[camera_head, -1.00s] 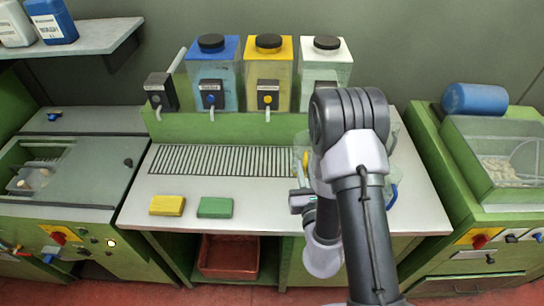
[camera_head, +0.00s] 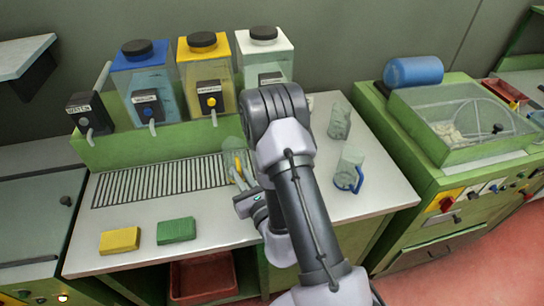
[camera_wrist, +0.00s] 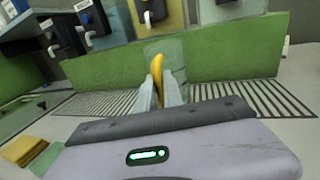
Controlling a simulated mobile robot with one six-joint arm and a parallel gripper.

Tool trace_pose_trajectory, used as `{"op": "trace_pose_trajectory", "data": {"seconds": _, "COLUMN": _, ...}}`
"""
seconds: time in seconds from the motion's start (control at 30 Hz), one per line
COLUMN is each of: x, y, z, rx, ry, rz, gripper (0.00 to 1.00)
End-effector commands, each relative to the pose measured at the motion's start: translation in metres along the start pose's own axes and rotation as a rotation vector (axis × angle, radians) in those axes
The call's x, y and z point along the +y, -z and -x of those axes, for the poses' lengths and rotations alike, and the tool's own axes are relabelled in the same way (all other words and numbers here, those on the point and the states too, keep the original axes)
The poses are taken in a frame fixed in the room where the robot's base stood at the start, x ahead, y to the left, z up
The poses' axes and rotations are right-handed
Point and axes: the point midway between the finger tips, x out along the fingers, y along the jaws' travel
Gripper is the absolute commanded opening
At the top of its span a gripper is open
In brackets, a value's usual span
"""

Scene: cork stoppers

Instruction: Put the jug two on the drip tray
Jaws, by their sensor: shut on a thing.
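A clear jug with a yellow handle (camera_head: 237,163) is at the right end of the slotted drip tray (camera_head: 150,183). My gripper (camera_head: 246,188) is shut on its handle. In the wrist view the yellow handle (camera_wrist: 157,68) stands between the fingers of my gripper (camera_wrist: 160,92), with the clear body behind it and the tray slots (camera_wrist: 215,92) on both sides. I cannot tell whether the jug touches the tray. No number is readable on it. A clear jug with a blue handle (camera_head: 351,168) and another clear jug (camera_head: 339,121) stand on the counter at right.
Blue (camera_head: 146,85), yellow (camera_head: 207,75) and white (camera_head: 264,52) dispensers stand behind the tray, spouts forward. Yellow (camera_head: 120,241) and green (camera_head: 176,230) sponges lie at the front left. The tray's left and middle are clear. A machine with a clear lid (camera_head: 460,118) stands at right.

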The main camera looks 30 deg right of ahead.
Motion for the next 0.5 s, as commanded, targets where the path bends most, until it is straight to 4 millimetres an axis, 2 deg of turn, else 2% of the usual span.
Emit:
{"op": "trace_pose_trajectory", "data": {"seconds": 0.17, "x": -0.048, "y": -0.003, "z": 0.013, "rx": 0.001, "ry": 0.023, "rz": -0.001, "gripper": 0.00}}
{"op": "trace_pose_trajectory", "data": {"seconds": 0.27, "x": -0.079, "y": -0.005, "z": 0.028, "rx": 0.000, "ry": 0.033, "rz": -0.001, "gripper": 0.00}}
{"op": "trace_pose_trajectory", "data": {"seconds": 0.4, "x": -0.126, "y": -0.013, "z": 0.061, "rx": 0.000, "ry": 0.051, "rz": 0.000, "gripper": 0.00}}
{"op": "trace_pose_trajectory", "data": {"seconds": 0.5, "x": -0.154, "y": -0.020, "z": 0.092, "rx": 0.000, "ry": 0.060, "rz": 0.000, "gripper": 0.00}}
